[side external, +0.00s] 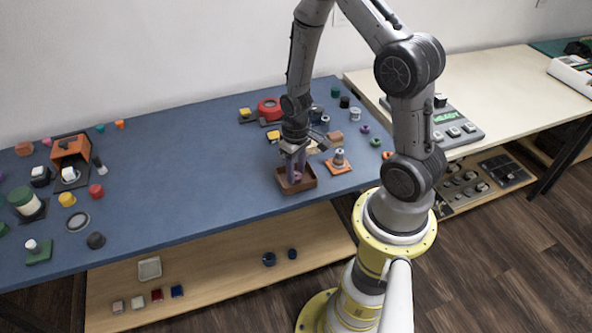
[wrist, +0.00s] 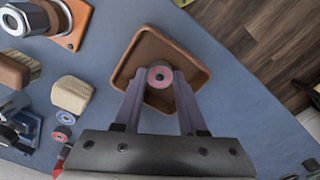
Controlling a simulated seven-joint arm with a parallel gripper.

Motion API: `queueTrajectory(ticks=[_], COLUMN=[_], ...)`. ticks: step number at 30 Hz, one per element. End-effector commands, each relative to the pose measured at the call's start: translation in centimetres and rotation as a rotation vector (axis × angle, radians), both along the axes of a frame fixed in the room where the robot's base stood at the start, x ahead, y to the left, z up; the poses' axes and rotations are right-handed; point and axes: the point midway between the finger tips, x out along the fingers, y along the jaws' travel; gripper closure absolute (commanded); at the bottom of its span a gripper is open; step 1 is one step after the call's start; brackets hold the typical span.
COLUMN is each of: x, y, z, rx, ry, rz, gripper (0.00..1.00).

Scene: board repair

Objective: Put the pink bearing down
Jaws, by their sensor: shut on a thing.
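In the side external view my gripper (side external: 295,174) points down over the same tray (side external: 298,188), near the table's front edge. The bearing is too small to make out there, and I cannot tell whether it touches the tray floor.
An orange-based part with a metal top (side external: 339,160) stands right of the tray. Pale and brown blocks (wrist: 71,94) and small rings (wrist: 65,117) lie to the left in the wrist view. The blue table (side external: 190,160) is clear left of the tray.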

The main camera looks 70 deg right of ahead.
Motion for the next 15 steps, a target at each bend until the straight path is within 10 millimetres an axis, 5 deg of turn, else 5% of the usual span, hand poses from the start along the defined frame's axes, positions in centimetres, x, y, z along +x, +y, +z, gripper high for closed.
queueTrajectory(ticks=[5, 6, 10, 15], x=[-0.03, -0.01, -0.01, -0.01], y=[0.01, 0.00, 0.00, 0.00], z=[-0.37, -0.32, -0.30, -0.30], rx=[0.000, 0.000, 0.000, 0.000], ry=[0.001, 0.000, 0.000, 0.000], rz=[0.000, 0.000, 0.000, 0.000], gripper=[1.00, 0.53, 0.30, 0.30])
